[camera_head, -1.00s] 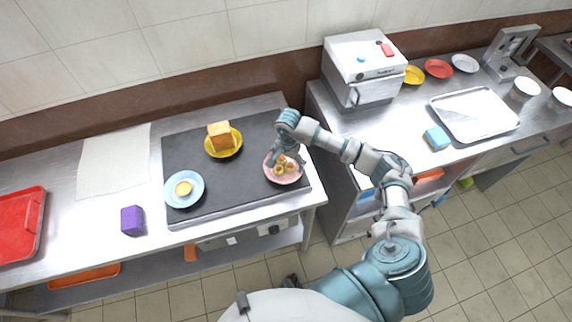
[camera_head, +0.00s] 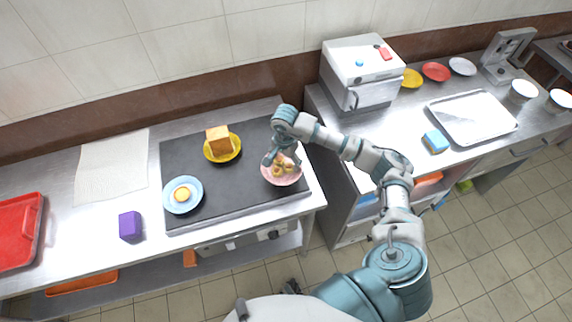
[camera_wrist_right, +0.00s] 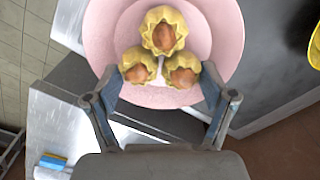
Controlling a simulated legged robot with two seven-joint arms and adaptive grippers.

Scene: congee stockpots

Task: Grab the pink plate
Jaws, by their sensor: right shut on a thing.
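The pink plate (camera_head: 284,182) is at the right end of the dark cooktop in the head view, with three yellow, brown-centred dumplings (camera_head: 280,168) on it. In the right wrist view the pink plate (camera_wrist_right: 101,35) fills the top middle, and the dumplings (camera_wrist_right: 160,50) sit between my fingers. I cannot tell for sure whether the plate is clear of the cooktop. My left gripper is not in view.
On the cooktop (camera_head: 240,192) are a yellow plate (camera_head: 225,158) with a bread-like block and a blue plate (camera_head: 170,202) with a small yellow item. A purple block (camera_head: 130,225) is left of it. A white machine (camera_head: 360,75) stands on the right counter beyond a gap.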

